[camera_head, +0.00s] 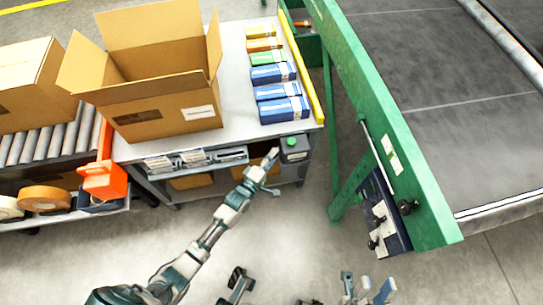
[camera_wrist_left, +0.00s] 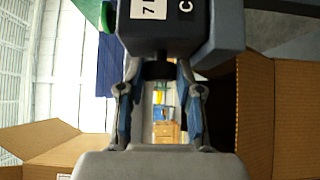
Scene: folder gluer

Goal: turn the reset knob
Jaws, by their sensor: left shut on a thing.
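A dark control box (camera_head: 295,150) with a green button (camera_head: 292,142) on top is fixed at the right front corner of the packing table. In the left wrist view the box (camera_wrist_left: 165,30) fills the top middle, with white labels on it. The black reset knob (camera_wrist_left: 158,70) sticks out from its near face. My left gripper (camera_head: 271,161) reaches the box's left side. In its wrist view the left gripper (camera_wrist_left: 158,78) is shut on the knob, one finger on each side. My right gripper (camera_head: 366,287) is at the bottom edge, fingers apart, seemingly empty, well away from the box.
An open carton (camera_head: 165,115) and several small coloured boxes (camera_head: 274,74) stand on the table (camera_head: 235,75). A green machine frame (camera_head: 370,90) with a conveyor (camera_head: 430,60) rises to the right. Floor between table and frame is clear.

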